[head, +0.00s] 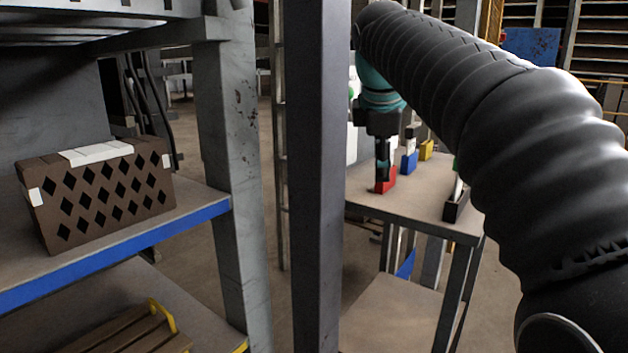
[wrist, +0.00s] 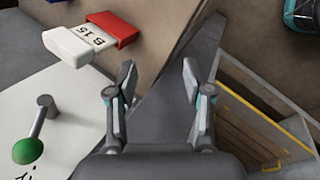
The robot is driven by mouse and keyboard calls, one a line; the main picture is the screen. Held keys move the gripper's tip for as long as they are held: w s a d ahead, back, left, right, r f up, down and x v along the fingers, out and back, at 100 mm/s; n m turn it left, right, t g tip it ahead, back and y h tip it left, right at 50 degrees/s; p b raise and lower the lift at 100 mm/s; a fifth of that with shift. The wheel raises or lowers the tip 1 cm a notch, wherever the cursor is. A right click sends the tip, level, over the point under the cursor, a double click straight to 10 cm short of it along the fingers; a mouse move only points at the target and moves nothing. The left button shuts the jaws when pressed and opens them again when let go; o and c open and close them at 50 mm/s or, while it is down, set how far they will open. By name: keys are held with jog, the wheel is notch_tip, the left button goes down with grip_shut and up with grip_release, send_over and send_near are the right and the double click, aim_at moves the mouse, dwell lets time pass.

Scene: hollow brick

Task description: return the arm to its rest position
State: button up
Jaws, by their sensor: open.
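My arm reaches from the right of the head view toward the table at the back. My gripper (head: 383,165) points downward in front of a red-ended block (head: 387,184) at the table. In the wrist view my gripper (wrist: 158,76) has its two fingers spread, with nothing between them. A red and white block (wrist: 90,37) with a printed label lies ahead and left of the fingers, apart from them. The brown hollow brick (head: 105,195), with diamond holes and pale patches, sits on the left shelf, far from my gripper.
The table (head: 420,208) also bears a blue-ended block (head: 409,162), a yellow-ended block (head: 426,150) and a dark holder (head: 456,207). A blue-edged shelf (head: 150,240) and grey rack post (head: 240,170) stand left.

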jog(key=s+d+f+m, duration=0.2)
jog(key=s+f+m, duration=0.6)
jog(key=s+f, duration=0.4)
jog(key=s+d+f+m+y+p, duration=0.1)
jog(key=s+f+m, duration=0.7)
jog(key=s+f, duration=0.4)
jog(key=shift+s+d+f+t+y, duration=0.3)
jog(key=shift+s+d+f+t, duration=0.1)
jog(key=shift+s, duration=0.65)
dwell(0.3)
jog(key=shift+c, duration=0.9)
